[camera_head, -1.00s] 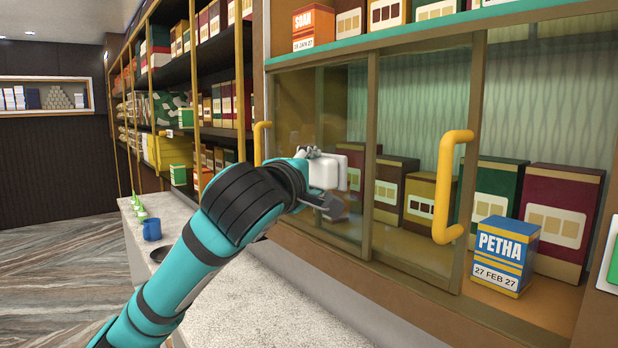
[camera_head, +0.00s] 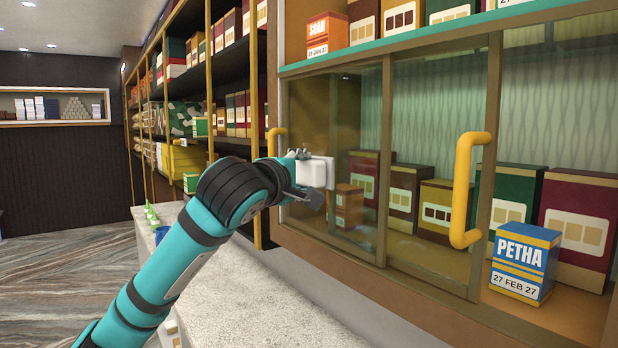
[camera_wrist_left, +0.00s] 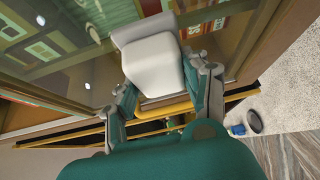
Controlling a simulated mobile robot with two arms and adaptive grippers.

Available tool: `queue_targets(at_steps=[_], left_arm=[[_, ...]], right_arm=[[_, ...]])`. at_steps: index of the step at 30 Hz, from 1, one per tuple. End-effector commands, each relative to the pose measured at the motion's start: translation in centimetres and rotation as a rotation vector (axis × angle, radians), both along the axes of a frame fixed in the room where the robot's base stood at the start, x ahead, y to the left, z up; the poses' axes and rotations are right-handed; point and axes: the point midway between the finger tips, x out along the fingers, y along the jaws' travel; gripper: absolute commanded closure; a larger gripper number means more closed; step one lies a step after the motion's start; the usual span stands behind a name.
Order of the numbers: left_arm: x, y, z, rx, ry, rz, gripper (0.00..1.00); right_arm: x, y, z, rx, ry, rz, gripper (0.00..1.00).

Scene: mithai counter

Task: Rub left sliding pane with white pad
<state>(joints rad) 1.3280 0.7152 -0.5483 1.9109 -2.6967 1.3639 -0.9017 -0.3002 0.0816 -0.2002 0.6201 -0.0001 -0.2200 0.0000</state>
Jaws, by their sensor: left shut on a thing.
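My left gripper (camera_head: 303,179) is shut on the white pad (camera_head: 317,171). In the left wrist view the pad (camera_wrist_left: 155,65) sits between both fingers of the gripper (camera_wrist_left: 164,88). The pad is at the left sliding pane (camera_head: 348,110), a glass sheet in a brown frame with a yellow handle (camera_head: 274,140) at its left. The pad appears to be against the glass or very close to it; I cannot tell which. Faint smudges show on the pane. My right gripper is not in view.
An orange-brown box (camera_head: 349,205) and several other boxes stand behind the glass. A blue PETHA box (camera_head: 522,263) stands by the open right part of the cabinet, near another yellow handle (camera_head: 466,190). A pale counter (camera_head: 260,300) runs below, with a blue mug (camera_head: 161,234).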

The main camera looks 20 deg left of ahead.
Motion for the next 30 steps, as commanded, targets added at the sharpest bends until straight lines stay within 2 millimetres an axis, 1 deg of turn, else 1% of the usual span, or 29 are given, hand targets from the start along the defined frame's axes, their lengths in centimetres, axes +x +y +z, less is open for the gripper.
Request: queue_targets(at_steps=[5,16,24,30], left_arm=[[0.4,0.6,0.0,0.0,0.0,0.0,0.83],[2.0,3.0,0.0,0.0,0.001,0.0,0.83],[2.0,3.3,0.4,0.001,-0.001,-0.001,0.83],[1.6,2.4,0.4,0.001,-0.002,-0.003,0.83]], right_arm=[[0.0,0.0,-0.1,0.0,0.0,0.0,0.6],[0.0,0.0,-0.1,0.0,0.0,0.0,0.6],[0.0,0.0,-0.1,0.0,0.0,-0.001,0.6],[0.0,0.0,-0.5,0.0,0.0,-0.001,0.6]])
